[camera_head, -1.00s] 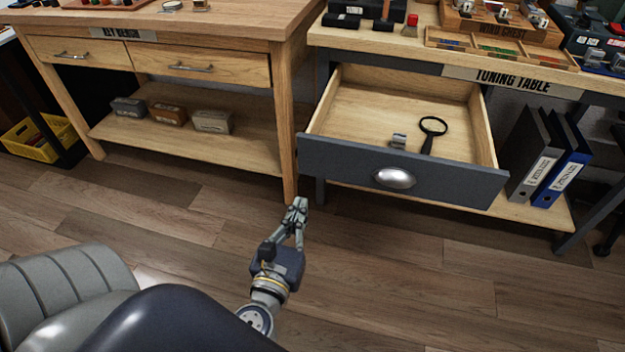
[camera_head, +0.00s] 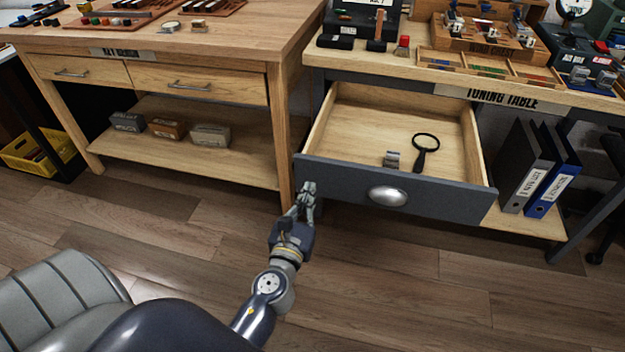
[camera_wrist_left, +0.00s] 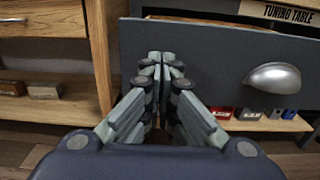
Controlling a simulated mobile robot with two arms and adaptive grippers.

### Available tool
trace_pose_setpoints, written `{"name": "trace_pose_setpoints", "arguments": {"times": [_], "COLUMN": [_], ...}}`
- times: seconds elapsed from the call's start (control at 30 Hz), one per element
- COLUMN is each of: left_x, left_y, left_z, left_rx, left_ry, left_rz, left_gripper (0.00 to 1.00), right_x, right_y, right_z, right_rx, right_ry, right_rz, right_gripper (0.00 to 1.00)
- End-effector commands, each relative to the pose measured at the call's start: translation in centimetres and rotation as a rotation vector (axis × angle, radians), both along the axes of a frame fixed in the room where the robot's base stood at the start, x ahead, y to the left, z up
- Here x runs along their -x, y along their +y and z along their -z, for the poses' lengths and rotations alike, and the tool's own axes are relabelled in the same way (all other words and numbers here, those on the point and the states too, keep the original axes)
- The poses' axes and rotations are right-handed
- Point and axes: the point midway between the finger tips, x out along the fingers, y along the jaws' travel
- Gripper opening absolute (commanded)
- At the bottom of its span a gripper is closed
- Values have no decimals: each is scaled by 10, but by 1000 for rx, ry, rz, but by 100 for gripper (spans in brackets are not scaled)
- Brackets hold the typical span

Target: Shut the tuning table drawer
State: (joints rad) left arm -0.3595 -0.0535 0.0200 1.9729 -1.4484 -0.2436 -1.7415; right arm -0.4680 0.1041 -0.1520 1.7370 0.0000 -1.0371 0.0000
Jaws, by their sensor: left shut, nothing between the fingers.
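The tuning table drawer (camera_head: 345,180) is pulled well out, with a grey front and a silver cup handle (camera_head: 388,196). A magnifying glass (camera_head: 424,146) and a small metal piece (camera_head: 392,159) lie inside it. My left gripper (camera_head: 308,188) is shut and empty at the left end of the drawer front. In the left wrist view the shut fingertips (camera_wrist_left: 166,58) point at the drawer front (camera_wrist_left: 215,60), left of its handle (camera_wrist_left: 273,76). I cannot tell whether they touch it. My right gripper is not in view.
The tuning table (camera_head: 350,60) top holds trays and tools. A wooden bench (camera_head: 200,45) with two shut drawers stands to the left, its leg near my gripper. Binders (camera_head: 535,170) stand on the lower shelf at right. The floor in front is clear.

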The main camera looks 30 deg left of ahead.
Motion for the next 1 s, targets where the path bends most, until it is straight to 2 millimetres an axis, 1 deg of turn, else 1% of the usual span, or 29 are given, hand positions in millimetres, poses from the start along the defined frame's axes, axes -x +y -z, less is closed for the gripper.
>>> {"name": "trace_pose_setpoints", "arguments": {"times": [0.03,0.1,0.3,0.43,0.83,1.0], "left_x": [-8,-18,-36,-40,-42,-55], "left_y": [3,5,10,12,12,16], "left_z": [-3,-2,-1,0,0,-1], "left_rx": [-1,-1,1,0,0,-2], "left_ry": [-2,-2,-1,0,0,-2], "left_rz": [0,0,0,0,0,1], "left_gripper": [0,0,0,0,0,0], "right_x": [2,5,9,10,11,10], "right_y": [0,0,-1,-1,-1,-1], "right_z": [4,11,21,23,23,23], "right_rx": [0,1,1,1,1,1], "right_ry": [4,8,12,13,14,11], "right_rz": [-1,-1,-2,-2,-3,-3], "right_gripper": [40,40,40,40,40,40]}}
